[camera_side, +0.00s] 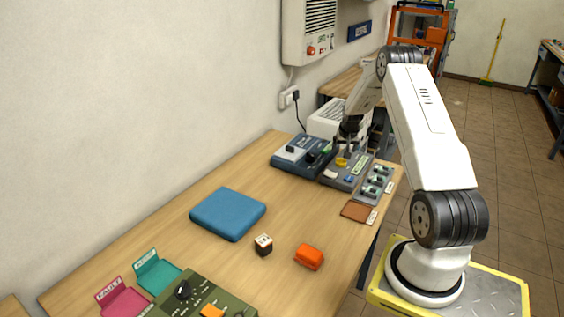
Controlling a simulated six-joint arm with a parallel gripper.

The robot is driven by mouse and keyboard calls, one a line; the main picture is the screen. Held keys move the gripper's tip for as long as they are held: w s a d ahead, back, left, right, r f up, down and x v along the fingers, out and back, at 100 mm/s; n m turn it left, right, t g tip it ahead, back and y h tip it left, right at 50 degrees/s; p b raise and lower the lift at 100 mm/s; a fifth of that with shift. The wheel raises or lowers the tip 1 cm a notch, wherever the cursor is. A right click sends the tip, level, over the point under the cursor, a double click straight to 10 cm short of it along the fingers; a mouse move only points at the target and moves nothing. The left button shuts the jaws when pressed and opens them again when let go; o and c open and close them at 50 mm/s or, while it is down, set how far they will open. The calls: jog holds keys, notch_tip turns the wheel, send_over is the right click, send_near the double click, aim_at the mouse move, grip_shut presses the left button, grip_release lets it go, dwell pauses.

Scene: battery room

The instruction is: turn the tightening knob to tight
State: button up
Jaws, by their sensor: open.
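My gripper (344,146) is open, pointing down over a grey panel (333,184) at the far end of the wooden table. A small yellow knob-like part (341,162) on that panel is just below the fingertips. I cannot tell whether the fingers touch it or are around it. A blue-grey device (288,160) with a dark knob stands left of the panel. A green panel (243,302) at the near end carries a black knob (183,290). The labels are too small to read, so I cannot tell which knob is the tightening knob or how it is set.
A grey switch panel (371,190) and a brown pad (356,212) lie right of the grey panel. A blue cushion-like block (228,214), a small cube (263,244) and an orange block (309,257) lie mid-table. Pink (124,303) and teal (157,276) trays stand near.

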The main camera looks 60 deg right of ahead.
aim_at(341, 159)
jog(key=shift+x, duration=2.85)
grip_shut()
jog(key=shift+m, duration=0.5)
jog(key=shift+w+m+g, duration=0.1)
jog(key=shift+m+g, duration=1)
jog(key=shift+m, duration=1.1)
jog(key=shift+f+m, duration=0.1)
jog(key=shift+m, duration=0.3)
jog(key=shift+a, duration=0.1)
